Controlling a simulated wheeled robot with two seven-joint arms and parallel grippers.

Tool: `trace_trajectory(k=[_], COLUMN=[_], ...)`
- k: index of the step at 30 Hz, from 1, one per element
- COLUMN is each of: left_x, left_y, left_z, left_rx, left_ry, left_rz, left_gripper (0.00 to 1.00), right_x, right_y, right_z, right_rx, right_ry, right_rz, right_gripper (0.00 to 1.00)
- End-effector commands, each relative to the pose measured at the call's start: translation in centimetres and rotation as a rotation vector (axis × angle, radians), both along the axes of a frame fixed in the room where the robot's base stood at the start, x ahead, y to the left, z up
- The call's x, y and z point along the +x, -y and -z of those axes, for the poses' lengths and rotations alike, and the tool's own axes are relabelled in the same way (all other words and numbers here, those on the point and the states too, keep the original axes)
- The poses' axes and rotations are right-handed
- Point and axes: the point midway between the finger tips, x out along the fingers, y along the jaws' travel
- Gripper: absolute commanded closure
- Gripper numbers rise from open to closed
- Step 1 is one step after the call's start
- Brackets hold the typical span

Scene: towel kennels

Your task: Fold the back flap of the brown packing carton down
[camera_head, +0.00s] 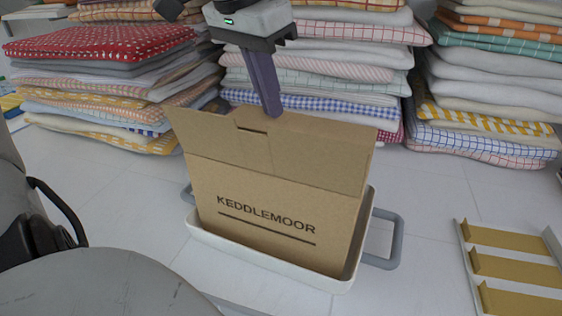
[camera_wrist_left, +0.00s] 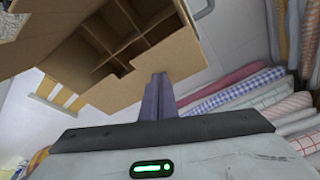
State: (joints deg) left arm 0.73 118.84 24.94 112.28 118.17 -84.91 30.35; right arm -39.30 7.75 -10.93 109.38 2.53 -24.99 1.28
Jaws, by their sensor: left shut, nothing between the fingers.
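The brown packing carton (camera_head: 265,215), marked KEDDLEMOOR, stands upright in a shallow white tray (camera_head: 265,263). A broad panel with a slot rises above its front face, and a side flap (camera_head: 197,128) slants out to the left. In the head view the front panel hides the inside, and I cannot clearly tell the back flap apart. In the left wrist view the carton (camera_wrist_left: 120,90) is open, with dividers inside. My left gripper (camera_head: 273,113) is shut and empty, pointing down at the carton's top edge. Its fingers (camera_wrist_left: 158,80) overlap a brown panel; contact is unclear. My right gripper is not in view.
Tall stacks of folded towels (camera_head: 315,62) stand close behind the carton, with more at left (camera_head: 100,80) and right (camera_head: 480,100). The tray has a grey handle (camera_head: 398,240). A rack with yellow slats (camera_head: 505,265) lies at right. White surface is clear between them.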

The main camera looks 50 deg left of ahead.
Motion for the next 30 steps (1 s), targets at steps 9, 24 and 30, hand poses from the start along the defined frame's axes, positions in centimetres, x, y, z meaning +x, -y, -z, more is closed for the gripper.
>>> trace_trajectory(k=[9, 24, 30], left_x=[0.0, 0.0, 0.0], left_y=[0.0, -0.1, 0.0], left_z=[-2.5, -7.2, -8.0], left_rx=[0.001, 0.001, 0.000], left_ry=[0.001, 0.001, 0.000], left_rz=[-0.001, -0.003, 0.000], left_gripper=[1.00, 1.00, 1.00], right_x=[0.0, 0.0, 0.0], right_y=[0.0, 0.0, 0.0], right_z=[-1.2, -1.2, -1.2], right_rx=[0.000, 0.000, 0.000], right_ry=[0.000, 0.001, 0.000], right_rz=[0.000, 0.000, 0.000], right_gripper=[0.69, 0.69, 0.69])
